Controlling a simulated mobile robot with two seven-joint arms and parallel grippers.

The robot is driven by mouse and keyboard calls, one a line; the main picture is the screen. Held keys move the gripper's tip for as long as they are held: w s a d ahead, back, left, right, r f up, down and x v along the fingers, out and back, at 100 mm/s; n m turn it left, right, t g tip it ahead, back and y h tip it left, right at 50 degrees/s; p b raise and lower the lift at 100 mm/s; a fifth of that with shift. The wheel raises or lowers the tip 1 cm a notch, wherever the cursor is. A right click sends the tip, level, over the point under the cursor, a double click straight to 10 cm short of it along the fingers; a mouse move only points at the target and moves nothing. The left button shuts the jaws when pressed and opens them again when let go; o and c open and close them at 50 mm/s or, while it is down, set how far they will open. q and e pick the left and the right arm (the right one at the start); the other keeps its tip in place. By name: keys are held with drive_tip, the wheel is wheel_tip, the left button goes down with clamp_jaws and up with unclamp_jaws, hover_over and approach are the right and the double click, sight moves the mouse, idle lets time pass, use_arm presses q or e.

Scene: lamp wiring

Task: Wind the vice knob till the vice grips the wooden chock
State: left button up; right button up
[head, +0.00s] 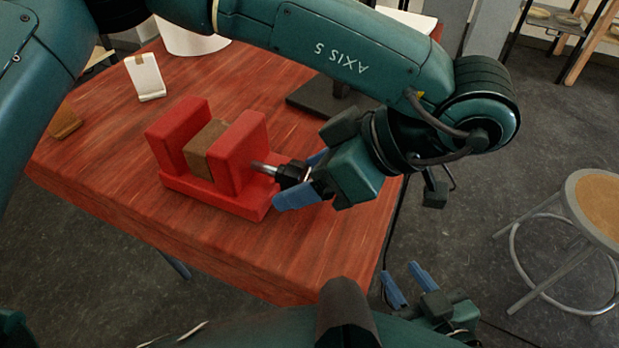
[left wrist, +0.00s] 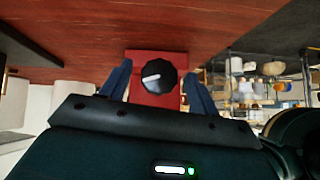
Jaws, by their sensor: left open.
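The red vice (head: 240,203) stands on the table, and its base also shows in the left wrist view (left wrist: 156,57). The brown wooden chock (head: 203,148) sits upright between the two jaws; I cannot tell whether both jaws touch it. The black vice knob (head: 291,174) is on a metal screw at the vice's right end. In the left wrist view the round knob (left wrist: 158,76) shows a pale slanted mark. My left gripper (head: 306,176) is open, its blue fingers on either side of the knob, apparently apart from it. My right gripper (head: 408,283) is open and empty beyond the table's front edge.
The red wooden table (head: 130,215) has free room in front of the vice. A white phone-like plate (head: 145,77), a white round container (head: 190,38) and a black base (head: 325,98) stand behind it. A stool (head: 597,205) stands at right.

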use_arm(q)
drive_tip(key=shift+c, duration=0.2)
drive_tip(key=c, duration=0.9)
drive_tip(key=shift+r+p, duration=0.15)
drive_tip(key=shift+p, duration=0.4)
drive_tip(key=shift+c, duration=0.2)
drive_tip(key=m+g+p, duration=0.1)
drive_tip(key=p, duration=0.1)
drive_tip(key=m+g+y+p, duration=0.1)
drive_tip(key=g+p, duration=0.1)
drive_tip(key=p, duration=0.1)
drive_tip(key=shift+w+d+r+p, duration=0.1)
drive_tip(key=shift+w+d+p, duration=0.05)
drive_tip(key=shift+p, duration=0.15)
drive_tip(key=shift+g+p, duration=0.3)
drive_tip(key=shift+p, duration=0.1)
drive_tip(key=shift+w+f+m+g+y+p, duration=0.1)
drive_tip(key=shift+f+m+g+y+p, duration=0.2)
drive_tip(key=shift+m+g+y+p, duration=0.5)
use_arm(e)
wheel_tip(320, 180, up, 6)
drive_tip(key=d+m, duration=0.1)
drive_tip(key=m, duration=0.1)
drive_tip(key=shift+s+d+m+h, duration=0.15)
drive_tip(key=shift+s+m+h, duration=0.1)
drive_tip(key=shift+m+h, duration=0.05)
use_arm(q)
drive_tip(key=shift+h, duration=0.3)
use_arm(e)
drive_tip(key=shift+f, duration=0.25)
